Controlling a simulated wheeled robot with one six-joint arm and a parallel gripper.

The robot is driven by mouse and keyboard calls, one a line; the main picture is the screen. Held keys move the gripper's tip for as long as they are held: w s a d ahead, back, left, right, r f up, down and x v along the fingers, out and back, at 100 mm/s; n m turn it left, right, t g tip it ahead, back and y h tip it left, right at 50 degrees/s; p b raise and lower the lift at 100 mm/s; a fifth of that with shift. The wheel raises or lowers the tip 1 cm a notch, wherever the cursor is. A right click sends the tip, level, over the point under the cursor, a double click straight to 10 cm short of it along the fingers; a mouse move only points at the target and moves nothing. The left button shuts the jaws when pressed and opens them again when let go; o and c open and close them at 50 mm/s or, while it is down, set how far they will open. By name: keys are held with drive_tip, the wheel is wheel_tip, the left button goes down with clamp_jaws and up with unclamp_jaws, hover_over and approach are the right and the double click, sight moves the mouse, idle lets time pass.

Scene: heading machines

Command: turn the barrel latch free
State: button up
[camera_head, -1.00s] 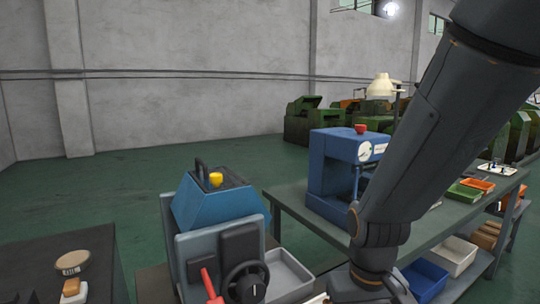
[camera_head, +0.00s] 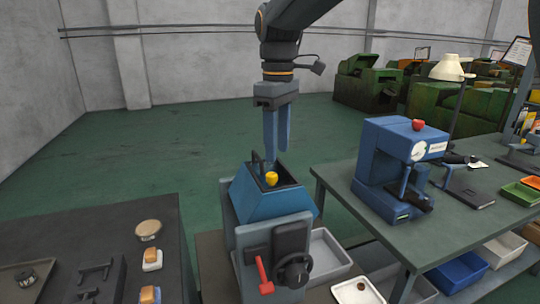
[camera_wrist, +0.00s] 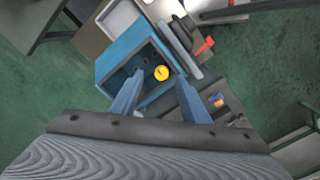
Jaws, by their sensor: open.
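A blue hopper-shaped machine (camera_head: 262,205) with an open top stands in the middle of the head view. A small round yellow knob (camera_head: 271,179) shows at its top; it also shows in the wrist view (camera_wrist: 162,73). A dark upright handle (camera_head: 256,163) is beside it. The machine's grey front carries a red lever (camera_head: 264,276) and a black handwheel (camera_head: 294,271). I cannot tell which part is the barrel latch. My gripper (camera_head: 276,150) points down over the open top, open and empty. In the wrist view its fingertips (camera_wrist: 160,82) lie either side of the knob, apart from it.
A blue press (camera_head: 385,165) with a red top knob stands on the bench (camera_head: 345,185) to the right. A dark table (camera_head: 80,225) with small parts is at the left. Grey trays (camera_head: 325,255) sit low beside the machine.

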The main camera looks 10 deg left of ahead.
sight(272, 174)
drive_tip(key=shift+s+a+r, duration=0.1)
drive_tip(key=shift+a+r, duration=0.4)
drive_tip(key=shift+a, duration=0.1)
drive_tip(key=shift+a+f+n, duration=0.1)
drive_tip(key=shift+f+n, duration=0.1)
drive_tip(key=shift+n, duration=0.1)
drive_tip(key=shift+f+p, duration=1.4)
drive_tip(key=shift+f, duration=2.2)
clamp_jaws()
